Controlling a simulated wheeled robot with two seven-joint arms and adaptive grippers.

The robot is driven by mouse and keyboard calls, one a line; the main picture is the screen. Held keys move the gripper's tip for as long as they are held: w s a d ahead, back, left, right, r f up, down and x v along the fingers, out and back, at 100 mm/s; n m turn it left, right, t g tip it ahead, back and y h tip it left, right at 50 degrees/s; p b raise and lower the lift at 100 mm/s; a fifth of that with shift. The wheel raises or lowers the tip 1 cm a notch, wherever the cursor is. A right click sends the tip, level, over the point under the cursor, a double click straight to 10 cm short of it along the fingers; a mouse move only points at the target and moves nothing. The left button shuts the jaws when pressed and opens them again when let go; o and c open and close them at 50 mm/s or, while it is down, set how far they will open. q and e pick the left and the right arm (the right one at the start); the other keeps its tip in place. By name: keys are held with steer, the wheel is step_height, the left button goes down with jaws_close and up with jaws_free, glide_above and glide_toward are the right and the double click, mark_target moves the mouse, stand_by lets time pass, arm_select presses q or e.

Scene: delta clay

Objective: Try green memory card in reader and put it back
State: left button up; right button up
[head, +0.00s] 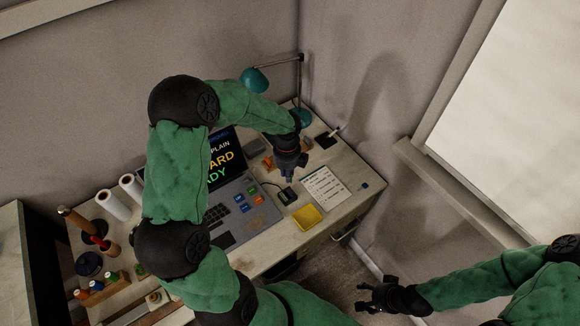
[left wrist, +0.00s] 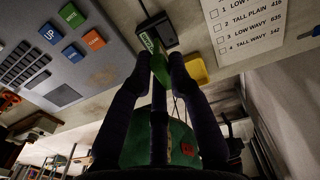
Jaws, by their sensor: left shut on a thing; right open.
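The green memory card (left wrist: 158,68) is between the fingertips of my left gripper (left wrist: 160,72) in the left wrist view, its far end at or very near the black card reader (left wrist: 163,27). I cannot tell whether it is in the slot. In the head view the left gripper (head: 290,172) points down just above the reader (head: 287,195), its fingers hiding the card. The laptop (head: 240,212) stands left of the reader, its screen partly hidden by my arm, with "PLAIN", "ARD" and "DY" readable. My right gripper (head: 378,298) is open and empty, off the desk's front right.
A printed checklist (head: 325,187) lies right of the reader, with a yellow pad (head: 307,216) in front. A teal lamp (head: 256,80) stands behind. White rolls (head: 113,205) and small bottles (head: 97,285) crowd the desk's left.

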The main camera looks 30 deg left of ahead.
mark_target(286, 196)
arm_select(q)
steer(key=shift+s+d+f+b, duration=0.2)
steer(key=shift+s+f+b, duration=0.25)
steer(key=shift+s+f, duration=0.05)
steer(key=shift+s+d+f+b, duration=0.15)
steer(key=shift+s+f+b, duration=0.25)
steer(key=shift+s+f, duration=0.05)
step_height(286, 196, down, 3)
steer(key=b, duration=0.3)
steer(key=shift+f, duration=0.65)
steer(key=shift+p, duration=0.45)
stand_by(0.3)
steer(key=shift+f+b, duration=0.65)
steer(key=shift+f, duration=0.5)
stand_by(0.4)
steer(key=o, duration=1.1)
steer(key=shift+o, duration=0.2)
steer(key=shift+r, duration=0.15)
